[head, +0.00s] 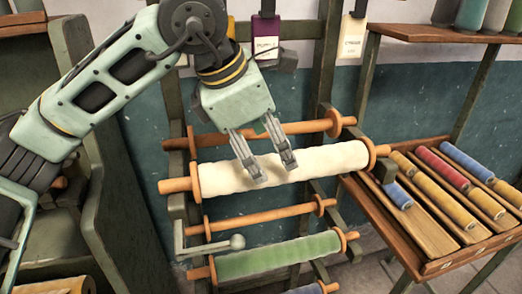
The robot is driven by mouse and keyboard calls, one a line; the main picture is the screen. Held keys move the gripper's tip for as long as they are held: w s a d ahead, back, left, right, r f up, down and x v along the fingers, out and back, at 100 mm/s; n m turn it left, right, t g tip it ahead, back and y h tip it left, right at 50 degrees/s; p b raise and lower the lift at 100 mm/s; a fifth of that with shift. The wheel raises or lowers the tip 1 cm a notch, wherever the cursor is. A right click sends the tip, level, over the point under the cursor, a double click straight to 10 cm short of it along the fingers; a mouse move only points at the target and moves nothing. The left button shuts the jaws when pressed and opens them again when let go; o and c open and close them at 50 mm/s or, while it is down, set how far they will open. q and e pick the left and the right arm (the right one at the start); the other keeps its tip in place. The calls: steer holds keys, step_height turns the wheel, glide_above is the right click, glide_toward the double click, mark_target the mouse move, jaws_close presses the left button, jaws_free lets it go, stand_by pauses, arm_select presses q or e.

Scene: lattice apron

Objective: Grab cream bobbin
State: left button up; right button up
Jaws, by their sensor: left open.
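The cream bobbin (315,164) is a long cream roll with orange-brown wooden end discs and handles. It lies across a dark green wooden rack in the middle of the head view, tilted slightly up to the right. My left gripper (268,172) comes down from above and is open. Its two fingertips overlap the left-middle part of the cream roll in the picture. I cannot tell whether they touch it. My right gripper is not in view.
A metal crank (210,246) juts out at left. To the right, a wooden tray table (425,235) holds several coloured spools. Tags hang behind the rack.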

mark_target(274, 159)
arm_select(q)
steer(key=shift+a+r, duration=0.15)
steer(key=shift+a, duration=0.05)
steer(key=d+f+p, duration=0.2)
steer(key=shift+w+f, duration=0.3)
steer(key=p+x, duration=0.1)
steer(key=x, duration=0.1)
steer(key=shift+w+a+f+p, duration=0.15)
steer(key=shift+w+f+p, duration=0.15)
steer(key=shift+p, duration=0.1)
steer(key=shift+x, duration=0.85)
steer(key=c, duration=1.6)
steer(key=shift+r, duration=0.1)
steer(key=shift+c, duration=0.5)
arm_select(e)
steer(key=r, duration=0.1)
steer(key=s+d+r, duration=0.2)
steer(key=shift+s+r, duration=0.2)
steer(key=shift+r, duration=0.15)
